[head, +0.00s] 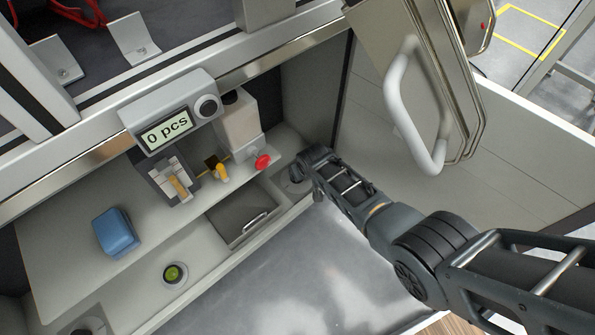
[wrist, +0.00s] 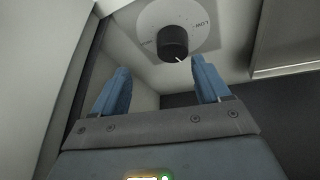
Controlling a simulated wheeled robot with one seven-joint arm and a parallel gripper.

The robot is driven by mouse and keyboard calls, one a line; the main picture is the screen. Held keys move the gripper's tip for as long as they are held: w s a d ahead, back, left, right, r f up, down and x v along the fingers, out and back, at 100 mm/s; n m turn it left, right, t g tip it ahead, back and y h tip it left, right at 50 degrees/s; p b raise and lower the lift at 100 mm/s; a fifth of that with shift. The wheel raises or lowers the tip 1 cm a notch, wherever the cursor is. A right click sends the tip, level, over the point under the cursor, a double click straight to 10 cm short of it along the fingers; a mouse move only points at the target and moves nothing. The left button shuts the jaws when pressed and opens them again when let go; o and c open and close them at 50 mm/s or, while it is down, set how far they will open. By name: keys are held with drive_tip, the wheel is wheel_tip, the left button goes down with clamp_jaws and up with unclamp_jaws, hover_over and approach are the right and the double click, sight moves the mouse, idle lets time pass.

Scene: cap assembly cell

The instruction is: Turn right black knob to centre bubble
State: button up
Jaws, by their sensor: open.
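The right black knob (wrist: 173,43) sits on a white round dial (wrist: 207,30) marked LOW in the wrist view, with a light pointer line at its edge. My gripper (wrist: 160,68) is open, its two blue fingers apart and empty. The knob shows beyond the fingertips, between them and nearer the right finger; contact is not visible. In the head view my gripper (head: 308,168) is at the right end of the bench and hides the knob. The green bubble level (head: 174,273) is set in the bench front; its bubble is too small to read.
A blue block (head: 116,232) lies on the bench (head: 70,245). A display (head: 167,131) reads 0 pcs above a fixture with yellow parts and a red button (head: 262,162).

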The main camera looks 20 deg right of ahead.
drive_tip(key=shift+s+a+f+m+t+h, duration=0.15)
drive_tip(key=shift+a+f+m+t+h, duration=0.15)
drive_tip(key=shift+m, duration=0.25)
drive_tip(key=shift+s+a+f+m+t+h, duration=0.1)
drive_tip(key=shift+a+m+t+h, duration=0.1)
drive_tip(key=shift+m+t+h, duration=0.25)
drive_tip(key=shift+s+a+m, duration=0.1)
drive_tip(key=shift+a+m, duration=0.2)
drive_tip(key=shift+m, duration=0.3)
drive_tip(key=shift+s+a+f+m+t+h, duration=0.15)
drive_tip(key=shift+s+a+m+t+h, duration=0.1)
drive_tip(key=shift+a+m+t+h, duration=0.45)
drive_tip(key=shift+m+t+y, duration=0.25)
drive_tip(key=shift+m, duration=0.05)
drive_tip(key=b+x, duration=0.5)
drive_tip(key=x, duration=0.1)
drive_tip(key=shift+s+a+f, duration=0.1)
drive_tip(key=shift+f, duration=0.05)
drive_tip(key=shift+b+x, duration=0.85)
drive_tip(key=shift+b, duration=0.05)
drive_tip(key=shift+c, duration=0.3)
drive_tip(key=c, duration=0.9)
